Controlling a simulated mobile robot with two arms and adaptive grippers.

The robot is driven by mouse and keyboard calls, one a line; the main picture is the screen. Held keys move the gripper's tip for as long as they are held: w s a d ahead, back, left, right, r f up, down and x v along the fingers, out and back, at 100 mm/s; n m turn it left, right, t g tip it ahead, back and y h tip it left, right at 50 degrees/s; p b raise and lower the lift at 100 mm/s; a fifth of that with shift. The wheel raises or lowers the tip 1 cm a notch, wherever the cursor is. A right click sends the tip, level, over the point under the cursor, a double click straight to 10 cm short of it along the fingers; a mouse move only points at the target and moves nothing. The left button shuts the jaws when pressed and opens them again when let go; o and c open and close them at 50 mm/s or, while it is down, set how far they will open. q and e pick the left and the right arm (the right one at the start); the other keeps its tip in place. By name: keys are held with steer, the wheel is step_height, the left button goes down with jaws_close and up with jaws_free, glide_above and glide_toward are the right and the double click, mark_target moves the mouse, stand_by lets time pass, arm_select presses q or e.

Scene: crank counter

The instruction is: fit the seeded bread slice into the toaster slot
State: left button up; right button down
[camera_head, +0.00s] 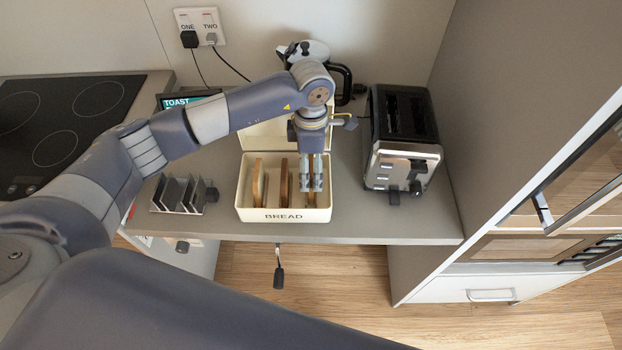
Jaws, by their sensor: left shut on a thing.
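The cream bread bin (285,215), marked BREAD, stands open on the counter with several upright slices in it. One slice (257,182) is at its left and another slice (283,182) near its middle. My left gripper (312,182) points down into the right part of the bin, shut on a bread slice (311,201) that its fingers mostly cover. I cannot tell from here which slice is seeded. The black and silver toaster (403,160) stands to the right of the bin, its dark slots facing up. My right gripper is not in view.
A metal rack (182,194) stands left of the bin. A kettle (312,52) is behind my arm, and a TOAST sign (190,101) is partly hidden by it. A tall cabinet (520,110) rises right of the toaster. Bare counter lies between bin and toaster.

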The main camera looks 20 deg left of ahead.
arm_select(q)
steer(key=shift+r+p, duration=1.3)
steer(key=shift+r, duration=1.6)
